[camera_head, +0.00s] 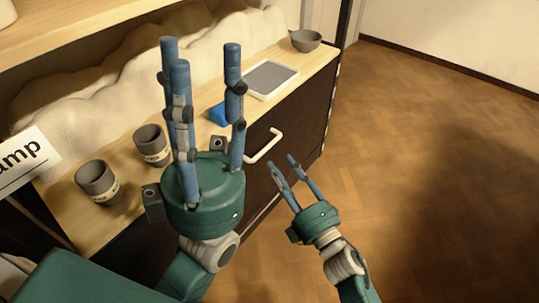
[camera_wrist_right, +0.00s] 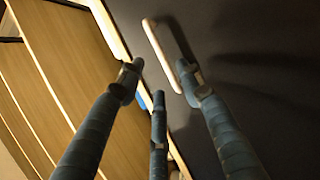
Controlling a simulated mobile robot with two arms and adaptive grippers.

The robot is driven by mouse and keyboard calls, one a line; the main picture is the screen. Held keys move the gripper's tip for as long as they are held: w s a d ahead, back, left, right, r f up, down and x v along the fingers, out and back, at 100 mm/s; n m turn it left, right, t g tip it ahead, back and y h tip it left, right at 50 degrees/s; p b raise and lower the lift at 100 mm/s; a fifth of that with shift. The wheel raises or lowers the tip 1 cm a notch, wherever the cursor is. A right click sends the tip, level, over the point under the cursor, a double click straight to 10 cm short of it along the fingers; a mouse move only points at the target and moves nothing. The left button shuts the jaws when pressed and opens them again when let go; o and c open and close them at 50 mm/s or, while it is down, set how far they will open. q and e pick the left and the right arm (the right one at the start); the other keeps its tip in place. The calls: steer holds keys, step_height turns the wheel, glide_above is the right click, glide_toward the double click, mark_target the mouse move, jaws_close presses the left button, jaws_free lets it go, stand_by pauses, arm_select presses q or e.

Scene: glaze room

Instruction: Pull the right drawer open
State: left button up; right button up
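The right drawer has a dark front (camera_head: 300,118) with a pale bar handle (camera_head: 265,146), under a wooden top. In the right wrist view the pale handle (camera_wrist_right: 158,52) stands out from the dark drawer front (camera_wrist_right: 260,35). The drawer looks closed. My right gripper (camera_head: 281,162) is just in front of and below the handle, its fingers apart. In the wrist view its fingertips (camera_wrist_right: 160,82) are near the handle's near end; whether one touches it I cannot tell. My left gripper (camera_head: 203,58) is raised over the wooden top, fingers spread and empty.
On the wooden top (camera_head: 318,58) are two dark cups (camera_head: 97,183) (camera_head: 151,146), a grey-and-white tray (camera_head: 270,78), a blue object (camera_head: 218,114) and a grey bowl (camera_head: 305,40). A sign (camera_head: 25,157) is at left. The floor (camera_head: 430,130) at right is clear.

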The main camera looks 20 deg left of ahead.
mark_target(268, 149)
steer(key=b+x, duration=0.1)
steer(key=x, duration=0.6)
steer(key=shift+b, duration=0.35)
jaws_close()
